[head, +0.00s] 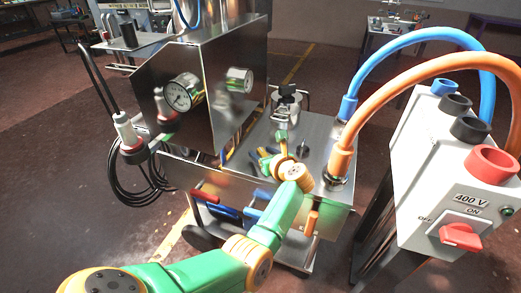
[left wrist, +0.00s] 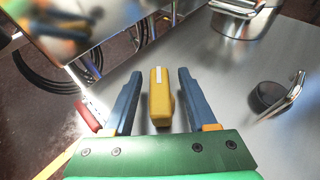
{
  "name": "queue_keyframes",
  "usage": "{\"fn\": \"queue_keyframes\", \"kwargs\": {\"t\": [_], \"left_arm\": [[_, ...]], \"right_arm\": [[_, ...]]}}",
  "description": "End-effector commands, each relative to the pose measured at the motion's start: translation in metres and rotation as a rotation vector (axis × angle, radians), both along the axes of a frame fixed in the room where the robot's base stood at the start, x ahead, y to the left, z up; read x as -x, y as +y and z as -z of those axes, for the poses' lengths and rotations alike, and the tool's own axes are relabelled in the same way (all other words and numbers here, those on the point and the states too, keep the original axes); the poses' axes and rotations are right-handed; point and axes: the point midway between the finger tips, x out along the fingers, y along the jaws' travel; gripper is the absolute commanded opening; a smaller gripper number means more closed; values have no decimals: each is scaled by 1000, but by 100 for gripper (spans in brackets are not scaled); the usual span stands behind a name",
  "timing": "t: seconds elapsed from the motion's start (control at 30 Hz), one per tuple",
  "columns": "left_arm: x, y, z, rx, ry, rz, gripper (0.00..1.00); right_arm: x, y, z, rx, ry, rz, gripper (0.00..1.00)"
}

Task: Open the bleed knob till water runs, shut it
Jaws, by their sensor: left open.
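A yellow knob (left wrist: 160,96) with a white stripe, which looks like the bleed knob, stands on the steel top between the two blue fingers of my left gripper (left wrist: 158,74). A gap shows on each side of it, so the fingers appear not to touch it. In the head view my left gripper (head: 270,160) is over the cart's steel top, and it largely hides the knob there. I see no running water. My right gripper is in neither view.
A steel housing with a pressure gauge (head: 182,93) stands left of the gripper. A clamped metal fitting (head: 286,104) is behind it. Blue (head: 420,38) and orange hoses (head: 400,75) arch to the right, beside a grey switch box (head: 440,170) with a red switch (head: 461,236).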

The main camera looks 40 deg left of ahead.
Motion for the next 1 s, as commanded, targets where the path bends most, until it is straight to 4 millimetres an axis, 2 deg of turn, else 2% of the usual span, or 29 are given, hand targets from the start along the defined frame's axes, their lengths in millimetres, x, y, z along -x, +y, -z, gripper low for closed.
{"fn": "queue_keyframes", "kwargs": {"t": [0.1,0.13,0.33,0.67,0.87,1.0], "left_arm": [[0,0,-1,0,0,1,57],[0,0,-1,0,0,1,55],[0,0,-1,-1,1,2,1],[1,0,-2,-1,3,21,0],[1,0,-7,1,4,111,0],[2,1,-10,3,4,219,0]], "right_arm": [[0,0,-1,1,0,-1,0],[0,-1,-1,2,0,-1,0],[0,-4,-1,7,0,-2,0],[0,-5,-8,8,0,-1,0],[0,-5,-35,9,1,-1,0],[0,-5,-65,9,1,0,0]]}}
